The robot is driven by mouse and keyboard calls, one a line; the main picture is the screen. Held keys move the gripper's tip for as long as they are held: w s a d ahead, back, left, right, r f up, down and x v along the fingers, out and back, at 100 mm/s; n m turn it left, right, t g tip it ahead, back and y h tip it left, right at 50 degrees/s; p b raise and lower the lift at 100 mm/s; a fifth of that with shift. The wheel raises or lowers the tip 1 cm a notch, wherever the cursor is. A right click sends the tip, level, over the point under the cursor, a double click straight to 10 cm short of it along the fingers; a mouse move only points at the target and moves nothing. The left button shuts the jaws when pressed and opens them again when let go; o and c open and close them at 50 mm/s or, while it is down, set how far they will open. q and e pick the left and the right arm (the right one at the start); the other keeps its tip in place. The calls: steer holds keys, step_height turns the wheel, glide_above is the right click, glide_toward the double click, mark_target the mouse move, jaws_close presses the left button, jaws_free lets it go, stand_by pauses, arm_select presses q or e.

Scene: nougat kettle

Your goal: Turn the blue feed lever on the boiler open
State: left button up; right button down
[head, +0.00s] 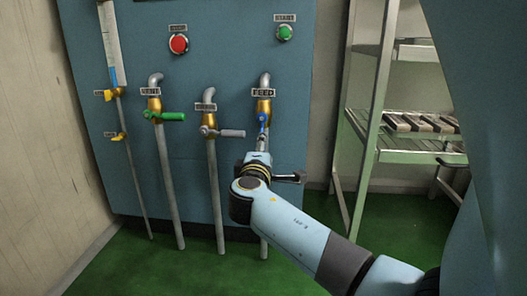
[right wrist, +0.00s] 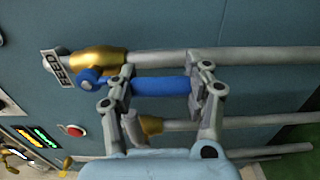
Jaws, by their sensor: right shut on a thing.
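The blue feed lever (head: 262,121) is on the brass valve (head: 263,106) of the rightmost pipe on the boiler panel. It points down, along the pipe. In the right wrist view the blue lever (right wrist: 160,87) runs parallel to the pipe, beside a brass valve body (right wrist: 97,60) with a FEED label (right wrist: 57,68). My right gripper (head: 259,156) is at the lower part of the lever. In the right wrist view the fingers of my right gripper (right wrist: 160,92) are shut on the lever, one finger toward each end of it. My left gripper is not in view.
To the left, a grey handle (head: 222,132) and a green handle (head: 165,116) stick out sideways on neighbouring pipes. A gauge (head: 112,45) is at the far left. A red button (head: 179,43) and green button (head: 284,32) sit above. A metal rack (head: 370,140) stands right.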

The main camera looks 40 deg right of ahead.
steer(key=c, duration=0.5)
jaws_free()
steer(key=shift+a, duration=0.1)
steer(key=v, duration=0.7)
steer(key=shift+s+a, duration=0.1)
steer(key=shift+s, duration=0.1)
steer(key=shift+f, duration=0.1)
